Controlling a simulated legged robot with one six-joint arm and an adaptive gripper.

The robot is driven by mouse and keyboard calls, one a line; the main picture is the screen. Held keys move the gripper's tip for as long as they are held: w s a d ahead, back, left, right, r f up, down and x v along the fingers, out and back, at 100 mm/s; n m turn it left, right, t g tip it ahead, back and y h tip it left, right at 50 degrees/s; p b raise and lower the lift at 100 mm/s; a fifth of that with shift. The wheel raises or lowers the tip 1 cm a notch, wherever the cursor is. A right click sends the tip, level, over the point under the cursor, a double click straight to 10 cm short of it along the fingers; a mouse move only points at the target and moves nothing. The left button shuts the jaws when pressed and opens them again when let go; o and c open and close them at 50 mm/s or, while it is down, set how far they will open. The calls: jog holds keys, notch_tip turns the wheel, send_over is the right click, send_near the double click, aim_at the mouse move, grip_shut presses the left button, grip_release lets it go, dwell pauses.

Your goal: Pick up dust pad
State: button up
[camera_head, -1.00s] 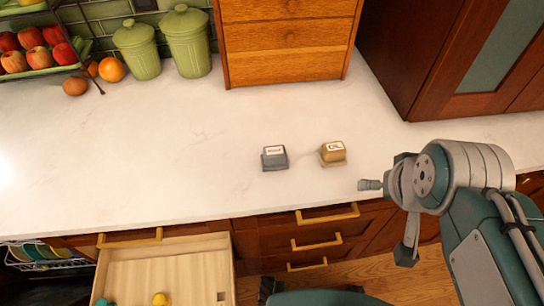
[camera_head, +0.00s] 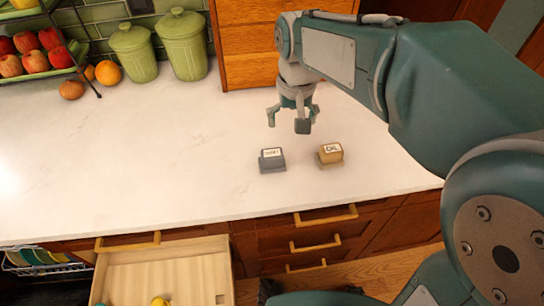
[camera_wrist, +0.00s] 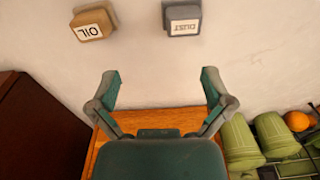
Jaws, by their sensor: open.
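The dust pad (camera_head: 272,160) is a small grey block with a white label, lying on the white counter. In the wrist view the dust pad (camera_wrist: 183,19) is at the top, its label reading DUST upside down. My gripper (camera_head: 290,121) is open and empty, above the counter behind the dust pad in the head view. In the wrist view my gripper's two fingers (camera_wrist: 160,80) are spread apart, and the dust pad lies beyond their tips, not between them.
A tan OIL pad (camera_head: 330,153) sits just right of the dust pad. A wooden drawer unit (camera_head: 245,45) and green canisters (camera_head: 184,43) stand at the back. An open drawer (camera_head: 170,275) is below the counter. The counter's left part is clear.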

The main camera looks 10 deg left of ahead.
send_near(272, 152)
jog(key=shift+w+n+g, duration=0.3)
jog(key=shift+w+g, duration=0.1)
jog(key=shift+w, duration=0.2)
notch_tip(272, 152, down, 5)
jog(key=shift+f, duration=0.1)
jog(key=f, duration=0.5)
jog(key=shift+s+a+f, duration=0.1)
jog(key=shift+s+f, duration=0.2)
jog(key=shift+s, duration=0.05)
jog(key=c, duration=1.1)
jog(key=shift+r, duration=0.6)
jog(key=r, duration=0.2)
jog(key=shift+s+r, duration=0.2)
jog(key=shift+r, duration=0.1)
jog(key=s+d+r, duration=0.6)
jog(key=s+r, duration=0.3)
jog(key=s, duration=0.3)
jog(key=shift+s, duration=0.15)
